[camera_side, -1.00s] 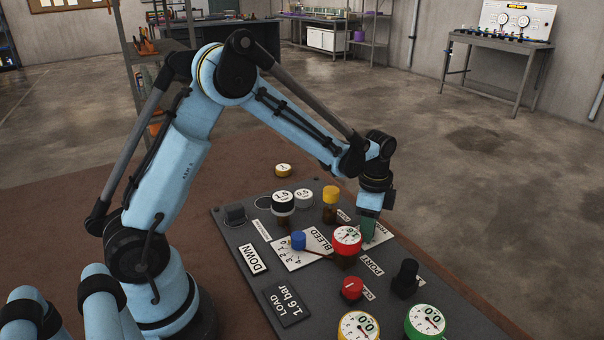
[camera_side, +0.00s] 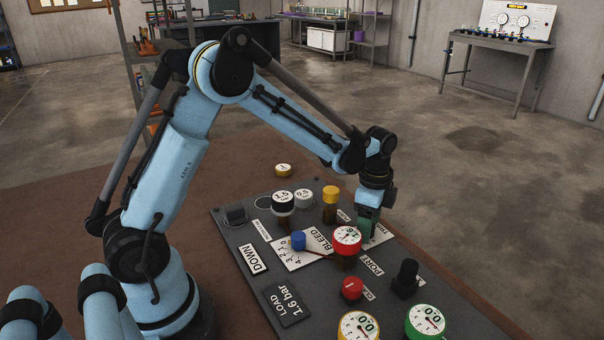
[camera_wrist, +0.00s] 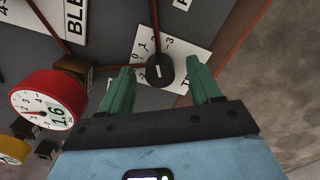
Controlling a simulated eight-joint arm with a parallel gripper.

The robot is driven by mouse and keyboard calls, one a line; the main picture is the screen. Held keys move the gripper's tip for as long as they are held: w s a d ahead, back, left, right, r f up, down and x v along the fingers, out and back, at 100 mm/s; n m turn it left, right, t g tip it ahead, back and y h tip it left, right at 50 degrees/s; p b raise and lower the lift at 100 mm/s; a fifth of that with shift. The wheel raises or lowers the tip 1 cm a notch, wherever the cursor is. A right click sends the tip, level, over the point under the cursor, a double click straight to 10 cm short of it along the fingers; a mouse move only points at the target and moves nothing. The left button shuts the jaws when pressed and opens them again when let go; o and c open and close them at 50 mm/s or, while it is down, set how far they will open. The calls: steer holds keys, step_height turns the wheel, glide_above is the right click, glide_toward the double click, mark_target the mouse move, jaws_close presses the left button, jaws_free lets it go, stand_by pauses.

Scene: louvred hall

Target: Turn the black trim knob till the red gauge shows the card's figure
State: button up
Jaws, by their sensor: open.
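The black trim knob (camera_wrist: 160,72) sits on a white scale plate (camera_wrist: 184,58) in the wrist view, its white mark near the 0. In the side view the knob is hidden behind my gripper (camera_side: 367,228). My gripper (camera_wrist: 161,70) is open, its green fingers to either side of the knob with gaps between. The red gauge (camera_side: 347,236) has a white dial; it also shows in the wrist view (camera_wrist: 45,101), where its digits look like 1.6. The dark card (camera_side: 287,302) reads "LOAD 1.6 bar".
A blue knob (camera_side: 298,240) on the BLEED plate, a red knob (camera_side: 352,288), a black knob (camera_side: 405,278) and a yellow-topped post (camera_side: 330,204) stand on the panel. Yellow (camera_side: 359,326) and green (camera_side: 426,320) gauges are in front. A black-and-white cap (camera_side: 283,200) stands behind.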

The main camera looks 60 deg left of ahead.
steer(key=shift+r, duration=3.15)
steer(key=shift+r, duration=0.1)
step_height(320, 180, up, 12)
steer(key=s+d+f+n+t, duration=0.1)
steer(key=s+f+n+t, duration=0.2)
steer(key=s+n, duration=0.2)
steer(key=s+d+f+n+t, duration=0.1)
steer(key=s+f+n+t, duration=0.2)
steer(key=s+n, duration=0.3)
steer(key=s+t, duration=0.1)
steer(key=s, duration=0.2)
steer(key=shift+s+f, duration=0.2)
steer(key=shift+s, duration=0.1)
